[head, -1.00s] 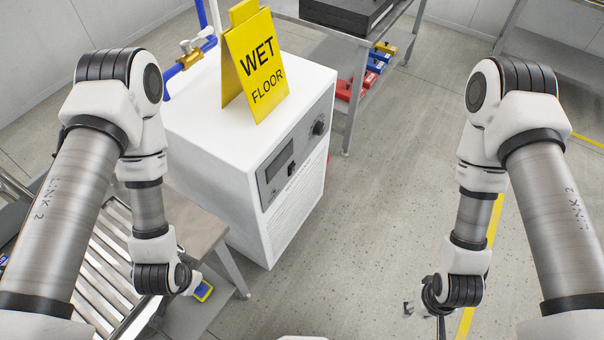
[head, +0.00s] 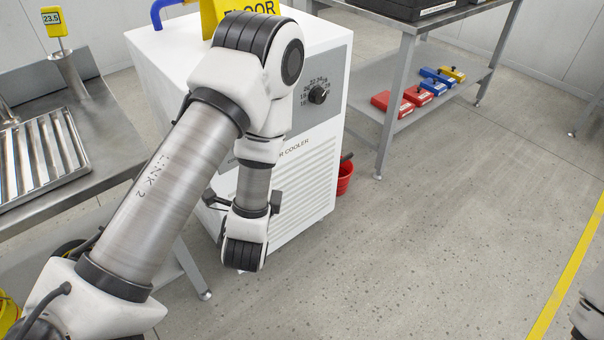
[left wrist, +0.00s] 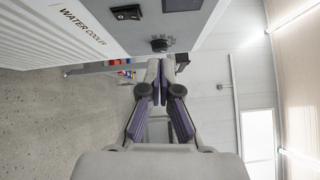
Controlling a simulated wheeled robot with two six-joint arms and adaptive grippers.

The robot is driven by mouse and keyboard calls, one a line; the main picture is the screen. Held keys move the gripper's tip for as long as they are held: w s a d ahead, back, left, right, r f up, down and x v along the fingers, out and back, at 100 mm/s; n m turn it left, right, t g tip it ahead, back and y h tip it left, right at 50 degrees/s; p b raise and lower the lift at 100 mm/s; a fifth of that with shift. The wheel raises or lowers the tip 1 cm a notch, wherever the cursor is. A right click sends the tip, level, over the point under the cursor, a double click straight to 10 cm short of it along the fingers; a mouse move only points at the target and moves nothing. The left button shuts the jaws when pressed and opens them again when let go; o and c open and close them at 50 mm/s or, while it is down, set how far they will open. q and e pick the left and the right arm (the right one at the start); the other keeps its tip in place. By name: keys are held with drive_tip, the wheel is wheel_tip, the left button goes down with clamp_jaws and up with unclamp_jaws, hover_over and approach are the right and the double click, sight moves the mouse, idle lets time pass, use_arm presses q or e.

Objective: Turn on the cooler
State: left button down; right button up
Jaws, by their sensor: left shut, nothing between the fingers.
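The white water cooler (head: 170,60) stands behind my left arm in the head view. Its grey panel has a black dial with numbers (head: 318,95); my arm hides the rest of the panel. In the left wrist view the cooler's front (left wrist: 45,28) is at the upper left, with a black rocker switch (left wrist: 127,12), part of a dark display (left wrist: 183,4) and the dial (left wrist: 160,45). My left gripper (left wrist: 160,72) is shut and empty, its fingertips just below the dial in that picture; I cannot tell the gap. My right gripper is out of view.
A yellow wet floor sign (head: 212,16) stands on the cooler. A steel bench with a rack (head: 105,150) is at left. A red bucket (head: 345,180) sits beside the cooler. A shelf table (head: 387,120) with red, blue and yellow boxes is behind.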

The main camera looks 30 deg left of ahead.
use_arm(q)
wheel_tip(320, 180, down, 6)
drive_tip(key=w+d+b, duration=0.1)
drive_tip(key=b, duration=0.5)
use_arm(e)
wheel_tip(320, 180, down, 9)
use_arm(q)
drive_tip(key=w+a+r+t+p, duration=0.1)
drive_tip(key=w+a+p, duration=0.6)
drive_tip(key=w, duration=0.4)
drive_tip(key=shift+a+r+p, duration=0.15)
drive_tip(key=shift+r+p, duration=0.2)
drive_tip(key=shift+r, duration=0.05)
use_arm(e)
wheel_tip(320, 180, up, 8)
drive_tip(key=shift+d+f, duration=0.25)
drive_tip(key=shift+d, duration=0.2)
